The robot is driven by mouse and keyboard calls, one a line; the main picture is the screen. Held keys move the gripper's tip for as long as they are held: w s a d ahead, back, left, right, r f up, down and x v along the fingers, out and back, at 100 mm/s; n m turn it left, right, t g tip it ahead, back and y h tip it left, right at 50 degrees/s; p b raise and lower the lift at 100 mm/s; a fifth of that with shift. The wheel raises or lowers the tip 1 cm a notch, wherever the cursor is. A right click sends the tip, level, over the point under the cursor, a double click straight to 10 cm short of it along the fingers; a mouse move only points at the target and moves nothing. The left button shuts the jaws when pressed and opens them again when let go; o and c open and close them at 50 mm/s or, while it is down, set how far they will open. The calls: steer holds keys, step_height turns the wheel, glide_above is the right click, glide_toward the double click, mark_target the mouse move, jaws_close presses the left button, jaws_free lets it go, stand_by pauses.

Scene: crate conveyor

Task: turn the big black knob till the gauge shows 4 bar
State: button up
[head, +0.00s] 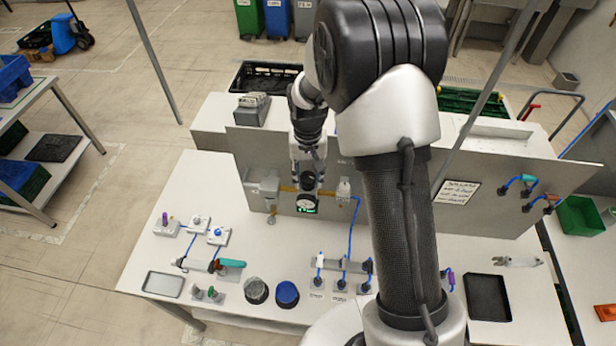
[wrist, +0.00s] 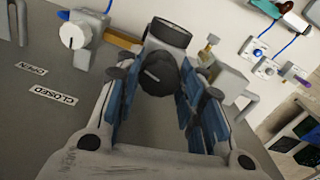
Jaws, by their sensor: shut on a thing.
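The big black knob (wrist: 158,76) sits between the two blue-padded fingers of my gripper (wrist: 160,100) in the wrist view. A light mark shows on its face. In the head view my gripper (head: 307,168) reaches down to the upright grey panel, with the black knob (head: 308,183) at its fingertips. The gauge (head: 306,202) is just below the knob, a round white dial with a green lit display under it. Its reading is too small to tell. In the wrist view a dark round housing (wrist: 168,34) beyond the knob looks like the gauge from the side.
A white round valve knob (wrist: 74,36) with OPEN and CLOSED labels is left of my gripper in the wrist view. A grey box (head: 262,184) is beside the gauge in the head view.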

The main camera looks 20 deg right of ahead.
mark_target(308, 177)
steer(key=shift+m+b, duration=0.35)
steer(key=shift+m, duration=0.85)
steer(key=o, duration=1.1)
steer(key=shift+c, duration=0.2)
step_height(308, 177, up, 12)
